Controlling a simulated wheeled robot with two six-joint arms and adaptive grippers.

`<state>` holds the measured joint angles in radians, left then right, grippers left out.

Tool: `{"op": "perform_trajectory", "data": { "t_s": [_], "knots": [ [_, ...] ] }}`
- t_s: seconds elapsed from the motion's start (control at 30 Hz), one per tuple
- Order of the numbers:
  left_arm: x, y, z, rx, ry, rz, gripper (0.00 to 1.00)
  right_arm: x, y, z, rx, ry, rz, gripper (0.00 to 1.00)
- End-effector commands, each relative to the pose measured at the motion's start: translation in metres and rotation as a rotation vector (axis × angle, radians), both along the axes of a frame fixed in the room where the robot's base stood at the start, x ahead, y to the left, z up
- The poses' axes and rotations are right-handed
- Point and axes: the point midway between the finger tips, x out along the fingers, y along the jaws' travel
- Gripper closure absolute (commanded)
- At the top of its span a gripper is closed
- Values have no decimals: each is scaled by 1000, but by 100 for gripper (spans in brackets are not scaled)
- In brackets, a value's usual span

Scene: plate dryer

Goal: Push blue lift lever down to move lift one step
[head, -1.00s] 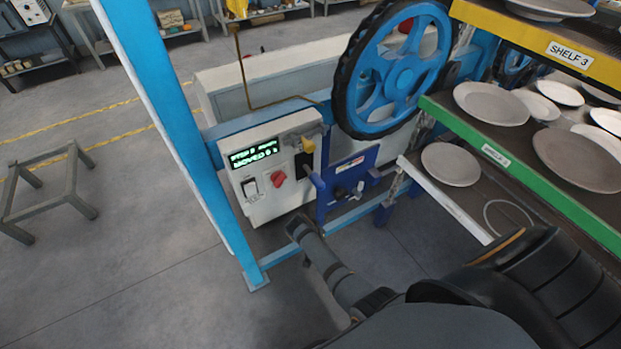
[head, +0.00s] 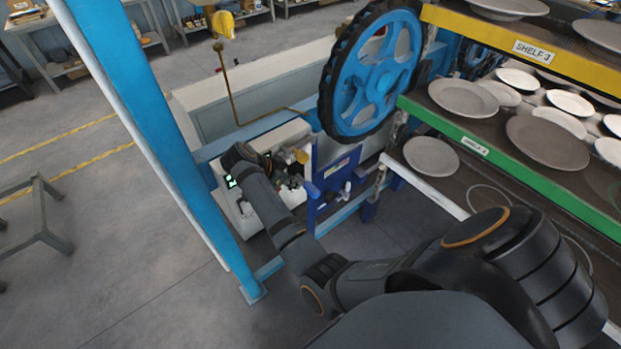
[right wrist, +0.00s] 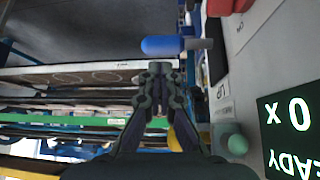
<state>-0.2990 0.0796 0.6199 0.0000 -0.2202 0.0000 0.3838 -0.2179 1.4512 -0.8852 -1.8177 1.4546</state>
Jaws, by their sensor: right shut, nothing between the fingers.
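A contact cannot be made out. In the head view my right gripper (head: 290,182) is over the box front, and my wrist hides much of the panel and display. My left gripper is not in view.
The panel's green button (right wrist: 237,144), red knob (right wrist: 228,5) and display (right wrist: 292,130) are close beside my gripper. A blue wheel (head: 372,75) stands behind the lever. Plate shelves (head: 500,145) are on the right, a blue post (head: 150,130) on the left.

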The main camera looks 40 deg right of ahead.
Motion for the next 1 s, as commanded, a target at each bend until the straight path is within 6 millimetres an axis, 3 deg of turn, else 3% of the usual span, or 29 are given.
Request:
{"op": "perform_trajectory", "data": {
  "t_s": [0.27,0.7,1.0],
  "knots": [
    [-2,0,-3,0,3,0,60,0,2,-3,6,1,4,100],
    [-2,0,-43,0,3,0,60,-1,-30,-48,3,1,5,100],
    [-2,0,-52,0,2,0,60,-1,-41,-57,4,1,5,100]
  ]
}}
